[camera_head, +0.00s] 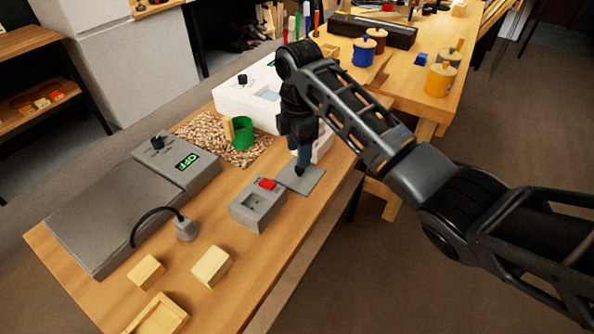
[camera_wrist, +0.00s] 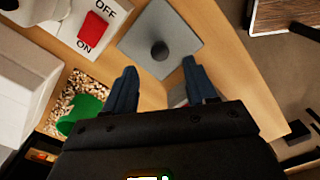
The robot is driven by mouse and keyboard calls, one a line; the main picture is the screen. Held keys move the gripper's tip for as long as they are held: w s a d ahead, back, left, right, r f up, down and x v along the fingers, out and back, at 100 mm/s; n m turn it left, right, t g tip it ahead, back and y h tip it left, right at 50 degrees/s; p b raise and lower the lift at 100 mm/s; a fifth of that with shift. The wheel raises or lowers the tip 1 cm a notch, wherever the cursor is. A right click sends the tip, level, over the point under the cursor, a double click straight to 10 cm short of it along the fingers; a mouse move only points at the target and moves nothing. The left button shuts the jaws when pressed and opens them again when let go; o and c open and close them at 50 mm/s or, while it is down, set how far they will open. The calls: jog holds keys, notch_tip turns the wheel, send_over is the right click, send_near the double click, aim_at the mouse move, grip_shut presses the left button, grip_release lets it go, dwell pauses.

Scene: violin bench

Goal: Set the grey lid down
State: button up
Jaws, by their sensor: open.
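The grey lid (camera_head: 309,181) is a flat square plate with a round dark knob. It appears to lie flat on the wooden bench, close to the right-hand bench edge. It also shows in the wrist view (camera_wrist: 184,36), with its knob just beyond my fingertips. My gripper (camera_head: 300,163) is above the lid, pointing down, and partly hides it in the head view. In the wrist view my gripper's (camera_wrist: 160,70) two blue fingers are apart with nothing between them.
A grey switch box (camera_head: 252,212) with a red ON/OFF rocker stands beside the lid. Behind are a green mug (camera_head: 242,135) on wood pellets and a white box (camera_head: 240,98). A large grey unit reading OFF (camera_head: 130,205) and wooden blocks (camera_head: 211,266) are also on the bench.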

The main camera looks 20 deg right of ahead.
aim_at(300, 172)
notch_tip(300, 172, down, 6)
jog(key=shift+d+r+p, duration=0.1)
jog(key=shift+d+p, duration=0.05)
jog(key=shift+p, duration=0.2)
jog(key=shift+c, duration=0.2)
grip_shut()
